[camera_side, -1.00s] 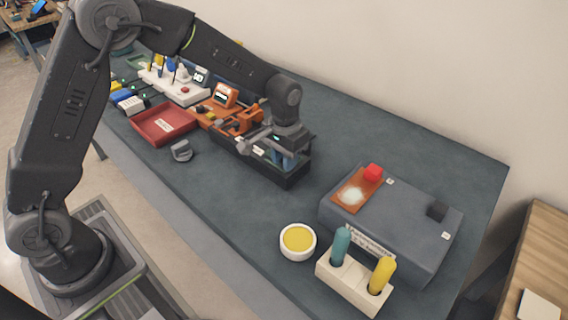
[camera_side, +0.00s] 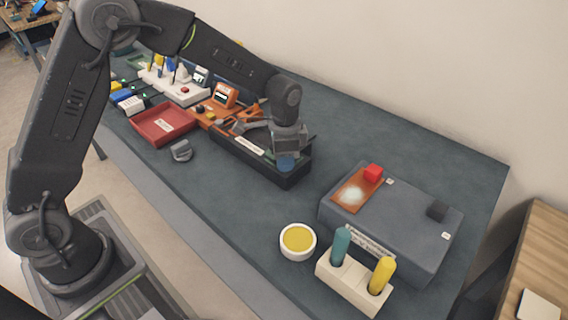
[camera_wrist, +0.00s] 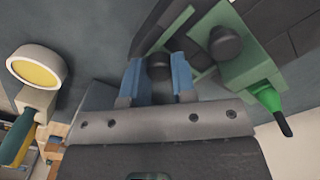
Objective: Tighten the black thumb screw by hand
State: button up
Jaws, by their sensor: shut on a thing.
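My gripper (camera_side: 286,163) points down into the near end of a long black tray (camera_side: 262,170) in the side view. In the wrist view, its two blue fingers (camera_wrist: 157,80) are shut on a round black thumb screw (camera_wrist: 158,62). A second black knob (camera_wrist: 226,43) sits on a green part (camera_wrist: 245,62) just to the right, clear of the fingers. A green plug (camera_wrist: 268,96) with a dark tip sticks out from that part. In the side view the screw is hidden by my gripper.
A red tray (camera_side: 163,125) and a small grey piece (camera_side: 181,151) lie to the left. To the right are a grey box (camera_side: 400,222), a bowl of yellow stuff (camera_side: 298,240) and a white holder (camera_side: 345,285) with teal and yellow handles. The table between is free.

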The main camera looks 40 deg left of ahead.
jog(key=shift+m, duration=0.9)
jog(key=m, duration=0.3)
jog(key=shift+m, duration=1)
jog(key=shift+m, duration=1)
jog(key=m, duration=0.3)
